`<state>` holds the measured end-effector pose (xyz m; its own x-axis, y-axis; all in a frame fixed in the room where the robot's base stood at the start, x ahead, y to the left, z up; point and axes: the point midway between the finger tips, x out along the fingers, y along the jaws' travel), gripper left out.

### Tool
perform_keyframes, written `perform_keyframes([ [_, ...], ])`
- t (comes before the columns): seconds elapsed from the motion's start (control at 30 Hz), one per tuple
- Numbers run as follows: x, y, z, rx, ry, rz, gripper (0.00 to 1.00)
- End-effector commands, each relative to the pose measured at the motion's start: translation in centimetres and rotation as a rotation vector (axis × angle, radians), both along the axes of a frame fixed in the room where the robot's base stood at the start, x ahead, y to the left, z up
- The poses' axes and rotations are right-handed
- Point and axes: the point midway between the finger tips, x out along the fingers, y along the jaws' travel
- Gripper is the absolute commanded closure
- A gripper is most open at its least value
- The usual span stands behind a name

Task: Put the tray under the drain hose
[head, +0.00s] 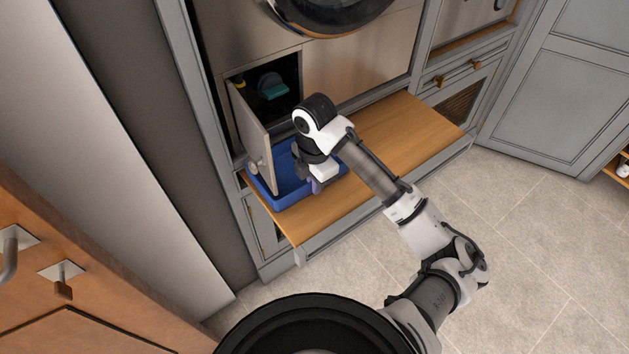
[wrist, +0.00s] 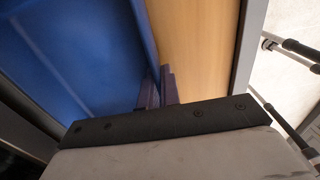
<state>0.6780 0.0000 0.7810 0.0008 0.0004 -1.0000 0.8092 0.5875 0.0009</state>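The blue tray (head: 262,187) sits on the wooden bench board at its left end, in front of an open wall compartment. In the wrist view the tray (wrist: 75,50) fills the left side. My gripper (head: 317,186) is at the tray's right side. Its two purple fingers (wrist: 158,90) are close together with the tray's wall running between them, and look shut on it. A teal piece (head: 276,91) with a dark round part behind it shows inside the compartment. It may be the drain hose end, but I cannot tell for sure.
The compartment's small door (head: 251,125) stands open, its lower end close over the tray's left part. The wooden board (head: 400,128) is clear to the right of my gripper. A round appliance door (head: 330,12) is above. The tiled floor (head: 520,235) is free.

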Motion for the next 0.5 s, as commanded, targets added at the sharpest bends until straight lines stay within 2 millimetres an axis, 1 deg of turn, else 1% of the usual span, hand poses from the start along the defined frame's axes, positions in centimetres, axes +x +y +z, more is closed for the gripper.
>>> perform_keyframes([
  [0.07,0.0,0.02,-0.4,0.001,-0.001,0.0,1.0],
  [0.1,-0.01,0.01,-0.27,0.0,0.0,0.0,0.92],
  [0.23,-0.01,0.01,-0.24,0.0,0.0,0.0,0.75],
  [0.5,-0.01,0.01,-0.19,0.0,0.0,0.0,0.74],
])
